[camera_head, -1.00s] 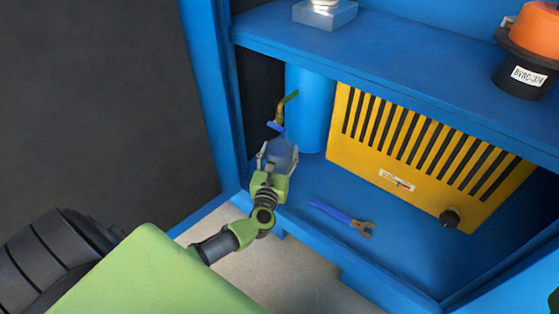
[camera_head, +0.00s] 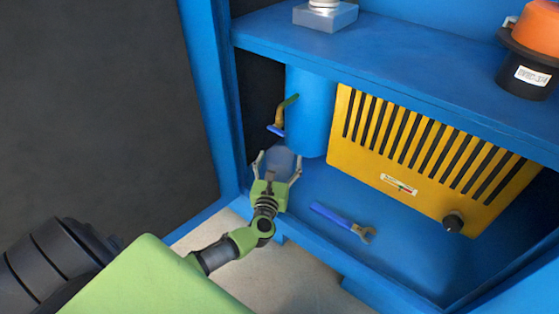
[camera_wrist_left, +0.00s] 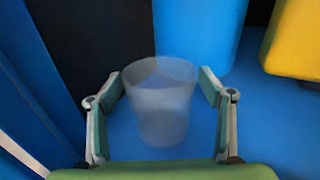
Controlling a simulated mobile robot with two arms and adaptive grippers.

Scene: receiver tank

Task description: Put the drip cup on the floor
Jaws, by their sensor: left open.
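The drip cup (camera_wrist_left: 160,105) is a frosted, translucent cup, upright on or just above the blue cabinet bottom. In the head view the cup (camera_head: 281,160) shows faintly, partly hidden by my left gripper, below the drain valve with its blue handle (camera_head: 276,130). My left gripper (camera_head: 278,160) is open, with one finger on each side of the cup. In the left wrist view the gripper (camera_wrist_left: 161,88) shows gaps between both fingers and the cup. My right gripper is not seen. The pale floor (camera_head: 285,275) lies in front of the cabinet.
A blue cylindrical tank (camera_head: 309,110) stands behind the cup, left of a yellow slotted panel (camera_head: 420,160). A blue-handled wrench (camera_head: 340,220) lies to the right on the cabinet bottom. A blue shelf (camera_head: 390,65) overhangs. The blue cabinet post (camera_head: 212,90) is close on the left.

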